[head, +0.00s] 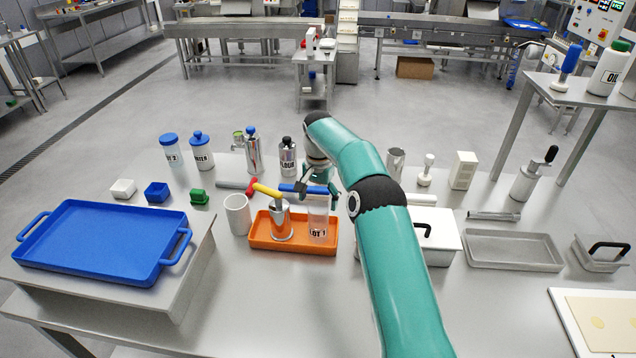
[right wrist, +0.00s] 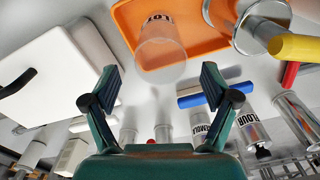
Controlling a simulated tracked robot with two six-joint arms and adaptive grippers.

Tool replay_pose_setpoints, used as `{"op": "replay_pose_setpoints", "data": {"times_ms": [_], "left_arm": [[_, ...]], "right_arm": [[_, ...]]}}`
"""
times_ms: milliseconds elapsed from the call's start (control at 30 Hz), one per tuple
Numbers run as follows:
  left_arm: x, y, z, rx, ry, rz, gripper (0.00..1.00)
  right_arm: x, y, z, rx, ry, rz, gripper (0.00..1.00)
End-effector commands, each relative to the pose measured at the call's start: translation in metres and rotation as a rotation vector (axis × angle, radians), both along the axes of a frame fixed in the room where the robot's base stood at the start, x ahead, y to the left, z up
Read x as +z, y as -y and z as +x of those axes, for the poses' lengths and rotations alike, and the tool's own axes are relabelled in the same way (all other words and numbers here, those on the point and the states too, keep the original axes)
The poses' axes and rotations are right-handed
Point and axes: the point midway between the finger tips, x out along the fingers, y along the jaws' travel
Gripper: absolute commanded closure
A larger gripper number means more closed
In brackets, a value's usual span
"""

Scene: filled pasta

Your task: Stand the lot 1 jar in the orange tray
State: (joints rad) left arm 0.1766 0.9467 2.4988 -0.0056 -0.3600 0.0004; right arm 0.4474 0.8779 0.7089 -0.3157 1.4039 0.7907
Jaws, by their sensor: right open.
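The lot 1 jar (head: 318,222) is a clear cylinder with a black-lettered label. It stands upright at the right end of the orange tray (head: 290,250). In the right wrist view the jar (right wrist: 160,52) shows its open rim towards me, over the orange tray (right wrist: 125,22). My right gripper (head: 317,188) is just behind and above the jar in the head view. In the right wrist view its fingers (right wrist: 160,88) are spread with nothing between them, apart from the jar. My left gripper is not in view.
A metal vessel with a yellow handle (head: 281,222) stands in the tray left of the jar. A white cup (head: 237,214) is beside the tray. A white lidded box (head: 438,240) is to the right, a blue tray (head: 100,240) far left. Several bottles stand behind.

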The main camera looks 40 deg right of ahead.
Motion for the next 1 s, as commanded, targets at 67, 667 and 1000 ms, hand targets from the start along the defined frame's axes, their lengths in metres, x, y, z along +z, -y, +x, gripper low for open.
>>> {"op": "replay_pose_setpoints", "data": {"times_ms": [67, 667, 1000], "left_arm": [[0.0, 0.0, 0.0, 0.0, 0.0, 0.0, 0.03], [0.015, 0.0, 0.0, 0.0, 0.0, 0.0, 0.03], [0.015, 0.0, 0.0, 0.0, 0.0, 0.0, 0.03]], "right_arm": [[0.018, 0.0, 0.001, 0.0, 0.005, -0.002, 0.14], [0.074, 0.0, -0.001, 0.001, -0.001, 0.001, 0.14], [0.074, 0.0, -0.001, 0.0, 0.0, 0.0, 0.14]]}}
